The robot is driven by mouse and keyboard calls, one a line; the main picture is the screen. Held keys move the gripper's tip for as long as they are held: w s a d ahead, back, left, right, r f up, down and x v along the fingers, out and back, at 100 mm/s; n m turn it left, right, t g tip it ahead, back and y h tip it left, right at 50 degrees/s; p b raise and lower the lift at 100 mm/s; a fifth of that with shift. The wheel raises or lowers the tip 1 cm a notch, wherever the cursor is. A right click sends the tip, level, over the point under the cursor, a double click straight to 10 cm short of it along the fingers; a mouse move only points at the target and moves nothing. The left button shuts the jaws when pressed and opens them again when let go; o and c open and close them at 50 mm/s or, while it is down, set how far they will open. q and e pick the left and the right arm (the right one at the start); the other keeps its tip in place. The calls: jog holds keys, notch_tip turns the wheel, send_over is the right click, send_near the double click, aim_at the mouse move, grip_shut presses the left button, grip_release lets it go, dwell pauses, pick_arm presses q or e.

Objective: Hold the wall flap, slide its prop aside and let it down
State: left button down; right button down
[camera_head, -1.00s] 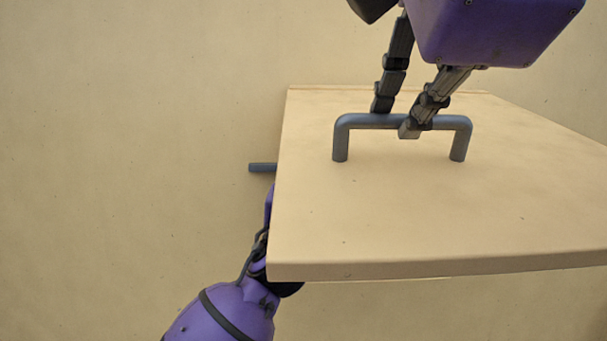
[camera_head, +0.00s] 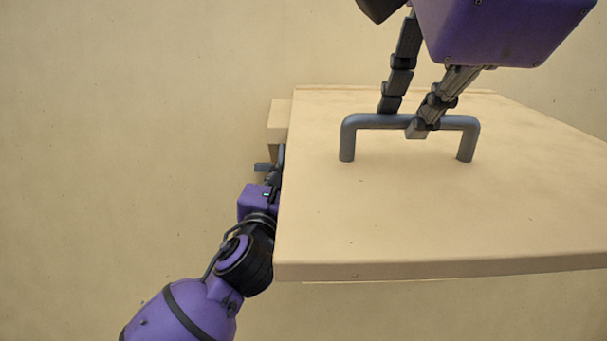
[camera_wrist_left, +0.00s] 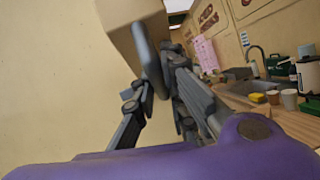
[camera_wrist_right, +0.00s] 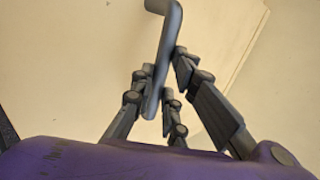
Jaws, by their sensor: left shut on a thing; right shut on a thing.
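The wall flap (camera_head: 380,215) is a beige panel that stands out from the wall with a grey bar handle (camera_head: 362,122) on its face. My right gripper (camera_head: 402,120) is shut on this handle; the right wrist view shows its fingers around the bar (camera_wrist_right: 165,55). The prop (camera_head: 279,118), a beige block, shows partly past the flap's left edge. In the left wrist view the prop (camera_wrist_left: 130,35) has a grey handle (camera_wrist_left: 150,58), and my left gripper (camera_wrist_left: 155,88) is shut on it. The flap hides part of the prop and of my left fingers in the head view.
The wall (camera_head: 130,130) to the left is bare. The left wrist view shows a counter (camera_wrist_left: 295,122) with a sink, cups and a kettle farther off.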

pick_arm(q)
jog(key=shift+a, duration=1)
jog(key=shift+w, duration=0.1)
jog(key=c, duration=1.8)
grip_release()
jog(key=shift+a, duration=0.2)
jog(key=shift+o, duration=0.2)
jog(key=shift+d, duration=0.1)
jog(key=v, duration=1.2)
